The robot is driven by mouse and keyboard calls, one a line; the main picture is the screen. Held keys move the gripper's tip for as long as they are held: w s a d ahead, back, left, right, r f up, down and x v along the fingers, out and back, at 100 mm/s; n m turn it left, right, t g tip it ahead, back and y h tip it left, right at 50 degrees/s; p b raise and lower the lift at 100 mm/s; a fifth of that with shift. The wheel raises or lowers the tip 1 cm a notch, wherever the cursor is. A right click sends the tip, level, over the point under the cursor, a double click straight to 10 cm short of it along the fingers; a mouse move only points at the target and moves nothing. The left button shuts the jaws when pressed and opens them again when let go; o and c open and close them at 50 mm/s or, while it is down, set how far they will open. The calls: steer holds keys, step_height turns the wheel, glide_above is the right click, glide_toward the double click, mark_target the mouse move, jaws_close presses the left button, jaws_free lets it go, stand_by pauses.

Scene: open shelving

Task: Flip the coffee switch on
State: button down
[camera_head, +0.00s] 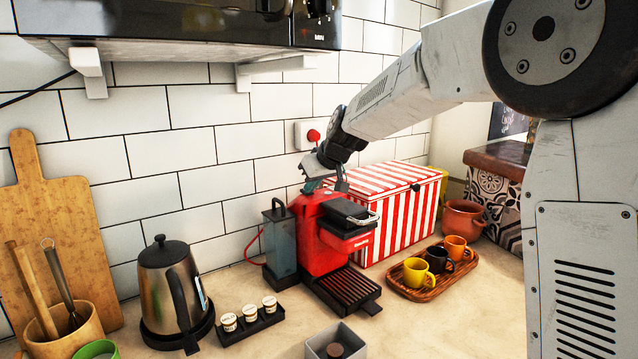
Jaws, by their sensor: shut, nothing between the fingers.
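The red coffee machine (316,236) stands on the counter against the tiled wall, with a black top, a metal lever handle and a black drip tray (345,290) in front. My gripper (327,187) is shut and empty, reaching down at the top rear of the machine. Its fingertips are at or just above the red top; I cannot tell whether they touch it. The coffee switch cannot be made out; my gripper may cover it.
A red-striped box (385,220) stands close behind and right of the machine. A tray with cups (415,270) is at right, capsules (250,314) and a kettle (165,285) at left. A microwave (180,25) hangs above left.

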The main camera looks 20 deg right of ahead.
mark_target(315, 198)
steer(key=shift+d+r, duration=0.15)
steer(key=shift+r, duration=0.65)
steer(key=shift+r, duration=0.2)
steer(key=v, duration=1.2)
steer(key=shift+s+r, duration=0.25)
steer(key=shift+r, duration=0.05)
steer(key=s+d+f+m+g+h, duration=0.1)
steer(key=s+f, duration=0.5)
steer(key=s, duration=0.7)
steer(key=s+d+f+m+g+h, duration=0.1)
steer(key=s+f+g, duration=0.2)
steer(key=s, duration=1.1)
steer(key=s+d+f+m+g+h, duration=0.1)
steer(key=s+f+m+g, duration=0.1)
steer(key=s+f, duration=0.6)
steer(key=s, duration=0.5)
steer(key=shift+f, duration=0.3)
